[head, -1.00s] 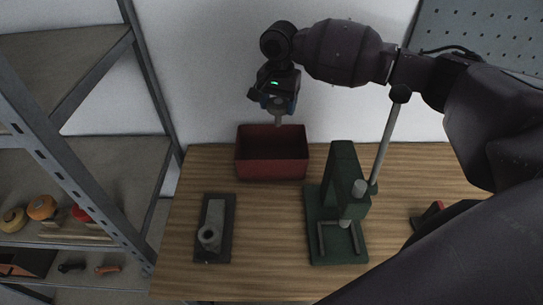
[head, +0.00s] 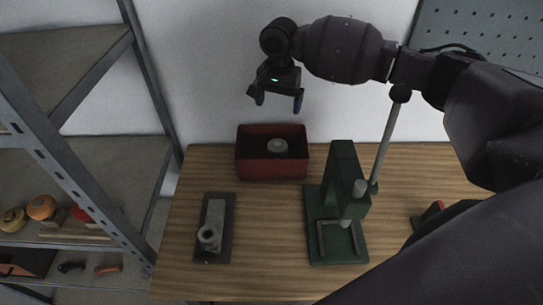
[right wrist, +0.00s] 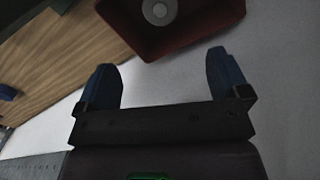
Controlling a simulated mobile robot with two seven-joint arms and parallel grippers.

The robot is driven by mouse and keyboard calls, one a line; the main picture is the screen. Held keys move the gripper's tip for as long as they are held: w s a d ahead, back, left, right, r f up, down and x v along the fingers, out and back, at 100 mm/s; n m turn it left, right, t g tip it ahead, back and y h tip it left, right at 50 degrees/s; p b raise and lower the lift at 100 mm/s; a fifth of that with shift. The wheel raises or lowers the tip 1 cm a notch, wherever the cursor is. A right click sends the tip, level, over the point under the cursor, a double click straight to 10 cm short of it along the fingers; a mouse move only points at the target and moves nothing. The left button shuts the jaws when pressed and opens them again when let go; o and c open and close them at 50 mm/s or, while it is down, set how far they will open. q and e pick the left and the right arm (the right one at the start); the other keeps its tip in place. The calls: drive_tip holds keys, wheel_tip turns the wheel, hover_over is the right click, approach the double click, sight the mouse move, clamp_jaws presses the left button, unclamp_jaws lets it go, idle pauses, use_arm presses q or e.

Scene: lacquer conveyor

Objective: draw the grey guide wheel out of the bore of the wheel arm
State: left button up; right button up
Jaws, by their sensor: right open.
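The grey guide wheel (head: 278,146) lies inside the red bin (head: 270,171) at the back of the table, and it also shows in the right wrist view (right wrist: 159,11). The wheel arm (head: 214,218), a grey bar with a round boss and open bore at its near end, lies on a dark plate at the table's left; its bore is empty. My right gripper (head: 277,100) is open and empty above the bin, with its blue fingertips apart (right wrist: 165,80) and clear of the wheel. My left gripper is not in view.
A green press-like stand (head: 324,236) with a grey post stands right of the middle of the table. A small red and black item (head: 432,212) lies farther right. Shelving (head: 80,160) stands at the left. The front middle of the table is clear.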

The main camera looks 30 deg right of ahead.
wheel_tip(320, 180, up, 10)
drive_tip(key=shift+b, duration=0.45)
